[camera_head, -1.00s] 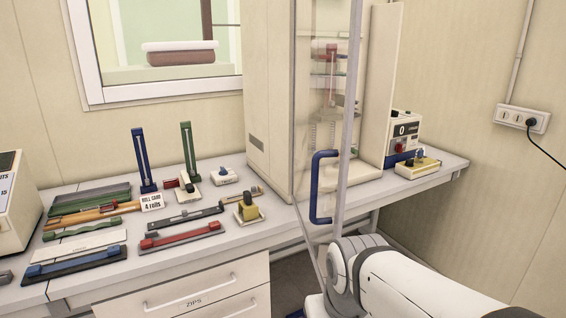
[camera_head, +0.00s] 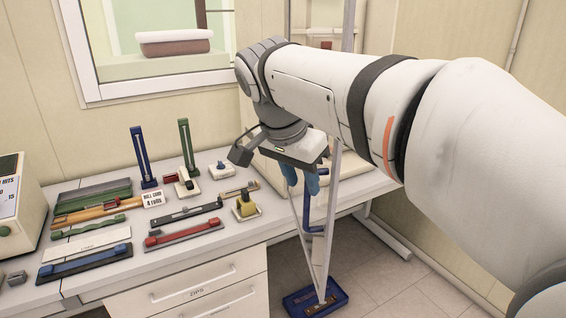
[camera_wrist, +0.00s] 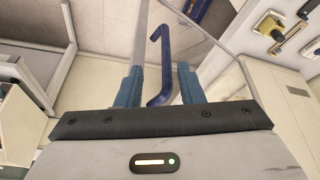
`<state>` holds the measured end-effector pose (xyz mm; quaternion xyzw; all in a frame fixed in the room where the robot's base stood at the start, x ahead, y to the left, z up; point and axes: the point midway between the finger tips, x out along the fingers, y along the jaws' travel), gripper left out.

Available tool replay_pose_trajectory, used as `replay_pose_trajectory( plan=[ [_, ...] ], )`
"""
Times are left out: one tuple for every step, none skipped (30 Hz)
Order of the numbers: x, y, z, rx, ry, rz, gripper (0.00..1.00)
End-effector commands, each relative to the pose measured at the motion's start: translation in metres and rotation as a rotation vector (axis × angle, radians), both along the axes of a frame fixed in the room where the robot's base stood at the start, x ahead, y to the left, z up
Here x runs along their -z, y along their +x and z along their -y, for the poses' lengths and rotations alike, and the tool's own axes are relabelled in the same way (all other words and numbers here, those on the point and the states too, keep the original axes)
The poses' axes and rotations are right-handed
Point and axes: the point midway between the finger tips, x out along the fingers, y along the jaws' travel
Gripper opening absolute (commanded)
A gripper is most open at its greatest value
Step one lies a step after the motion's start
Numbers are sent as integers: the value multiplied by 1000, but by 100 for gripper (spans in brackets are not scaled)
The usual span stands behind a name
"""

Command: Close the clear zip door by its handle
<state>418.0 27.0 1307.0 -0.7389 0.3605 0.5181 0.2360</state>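The clear zip door (camera_head: 327,225), a see-through panel with a pale frame, stands swung out from the cabinet; its upper part is behind my arm. Its dark blue bar handle (camera_head: 307,212) shows below my gripper (camera_head: 301,182). In the wrist view, the handle (camera_wrist: 164,60) lies between the two blue fingers of my gripper (camera_wrist: 158,76), with gaps visible on both sides. The fingers are apart and not closed on it. The door's frame edge (camera_wrist: 140,40) runs beside the left finger.
A bench (camera_head: 90,290) at left holds several zip samples and small fixtures. A blue tray (camera_head: 335,300) lies low, by the door's bottom edge. My arm hides most of the cabinet. Open floor (camera_head: 380,280) lies to the right.

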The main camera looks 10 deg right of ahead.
Motion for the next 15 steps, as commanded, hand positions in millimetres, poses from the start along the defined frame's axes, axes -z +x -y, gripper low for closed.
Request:
replay_pose_trajectory(
  plan=[
    [-15, 4, -2, 37, -5, 15, 34],
    [-20, 6, -3, 59, -6, 22, 34],
    [-24, 7, -4, 83, -8, 30, 34],
    [-27, 8, -4, 96, -10, 36, 34],
    [-27, 9, -3, 107, -10, 39, 34],
    [-26, 10, -2, 115, -11, 42, 34],
    [-24, 10, -1, 119, -12, 43, 34],
    [-20, 11, 0, 121, -13, 42, 34],
    [-15, 12, 2, 121, -13, 42, 34],
    [-10, 13, 4, 121, -12, 41, 34],
    [-5, 13, 5, 121, -13, 40, 34],
    [1, 15, 7, 120, -12, 41, 34],
    [6, 16, 9, 121, -12, 39, 34],
    [10, 17, 11, 121, -11, 40, 34],
    [16, 18, 13, 120, -11, 40, 34]
  ],
)
